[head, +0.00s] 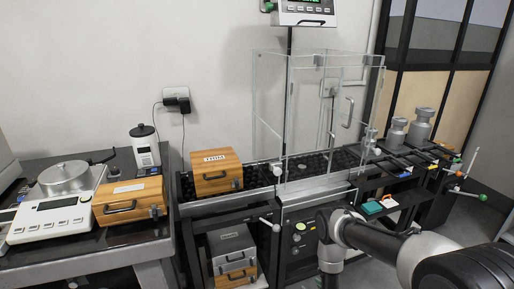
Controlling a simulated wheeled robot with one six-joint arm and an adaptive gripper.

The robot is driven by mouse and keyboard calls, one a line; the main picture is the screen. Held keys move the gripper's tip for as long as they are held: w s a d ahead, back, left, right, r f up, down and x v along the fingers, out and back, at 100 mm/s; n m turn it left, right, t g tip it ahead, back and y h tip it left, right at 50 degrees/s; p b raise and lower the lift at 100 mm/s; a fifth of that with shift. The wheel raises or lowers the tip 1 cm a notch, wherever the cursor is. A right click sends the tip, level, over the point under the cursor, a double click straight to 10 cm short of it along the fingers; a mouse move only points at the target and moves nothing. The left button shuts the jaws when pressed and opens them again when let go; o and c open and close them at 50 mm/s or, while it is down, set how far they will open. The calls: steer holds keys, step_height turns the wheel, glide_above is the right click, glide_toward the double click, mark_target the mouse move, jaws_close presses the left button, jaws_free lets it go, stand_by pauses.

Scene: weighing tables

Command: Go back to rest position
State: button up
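My arm (385,238) reaches in from the lower right corner, in front of the right part of the weighing bench. It bends downward near the bottom middle of the picture, and its lower end runs off the bottom edge. The fingers of my gripper are hidden below the frame, so I cannot see whether they hold anything.
A glass-walled balance (270,105) stands on the dark bench behind my arm. A wooden case (215,172) sits left of it. Metal weights (420,127) stand at the right. A second table holds a white scale (60,217) and another wooden case (128,201).

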steer(key=s+d+f+g+h, duration=0.1)
steer(key=s+d+f+g, duration=0.15)
steer(key=s+g, duration=0.25)
steer(key=s+d+r+m+g+h, duration=0.1)
steer(key=d+r+m+g+h, duration=0.2)
steer(key=r, duration=1.8)
steer(key=s+d+r+m+g, duration=0.15)
steer(key=r+g, duration=0.45)
steer(key=r, duration=1.5)
steer(key=s+d+r+t, duration=0.1)
steer(key=s+r, duration=0.5)
steer(key=r, duration=0.6)
steer(key=s+d+r+m+t, duration=0.1)
steer(key=s+r+t, duration=0.3)
steer(key=r, duration=0.9)
steer(key=s+d+r+t, duration=0.1)
steer(key=s+r+t, duration=0.1)
steer(key=s+r, duration=0.7)
step_height(320, 180, up, 4)
steer(key=shift+s+d+r, duration=0.15)
steer(key=shift+r, duration=0.1)
